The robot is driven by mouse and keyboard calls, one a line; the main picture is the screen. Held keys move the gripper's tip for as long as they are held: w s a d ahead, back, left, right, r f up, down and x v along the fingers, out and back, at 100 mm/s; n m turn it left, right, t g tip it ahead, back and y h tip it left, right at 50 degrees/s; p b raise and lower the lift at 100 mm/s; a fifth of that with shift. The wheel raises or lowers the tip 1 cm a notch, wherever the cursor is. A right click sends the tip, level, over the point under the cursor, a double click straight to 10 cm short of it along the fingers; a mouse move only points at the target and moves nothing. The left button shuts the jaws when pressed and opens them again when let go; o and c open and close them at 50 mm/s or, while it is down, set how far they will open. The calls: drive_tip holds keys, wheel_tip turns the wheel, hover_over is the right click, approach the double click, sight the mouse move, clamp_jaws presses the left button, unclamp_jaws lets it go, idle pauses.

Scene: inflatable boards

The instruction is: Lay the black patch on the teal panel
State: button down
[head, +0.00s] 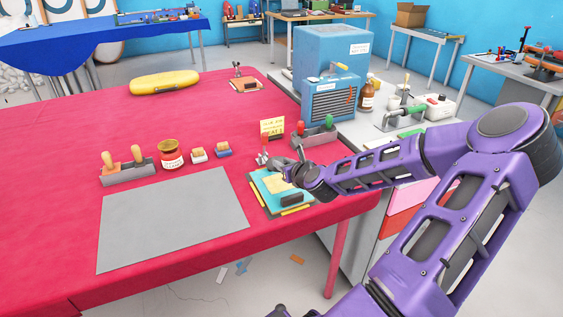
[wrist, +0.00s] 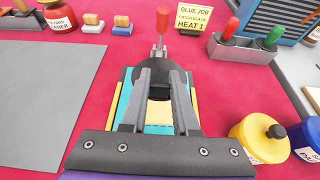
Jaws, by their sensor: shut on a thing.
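The teal panel (head: 265,187) lies near the right front of the red table, with yellow strips along its edges and a pale yellow area on top. It also shows in the wrist view (wrist: 126,103), mostly hidden by my gripper. My gripper (wrist: 160,75) is over the panel and shut on the black patch (wrist: 157,88), a dark rounded piece between and around the fingertips. In the head view my gripper (head: 290,172) is at the panel's far right side. I cannot tell whether the patch touches the panel. A dark block (head: 292,200) sits at the panel's front right.
A red-handled tool (wrist: 162,22) stands just beyond the panel. A grey tray with red and green handles (wrist: 245,46) and a yellow sign (wrist: 194,17) are behind. A yellow jar (wrist: 257,140) stands to the right. A bare grey mat (head: 172,222) lies left.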

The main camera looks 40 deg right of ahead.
sight(283, 189)
wheel_tip(283, 189, down, 5)
drive_tip(key=b, duration=0.4)
drive_tip(key=shift+b, duration=0.3)
drive_tip(key=shift+f, duration=0.55)
drive_tip(key=shift+f, duration=0.55)
idle(1.8)
drive_tip(key=shift+c, duration=0.6)
unclamp_jaws()
drive_tip(key=shift+p, duration=0.3)
drive_tip(key=shift+r+p, duration=2.75)
drive_tip(key=shift+r, duration=0.25)
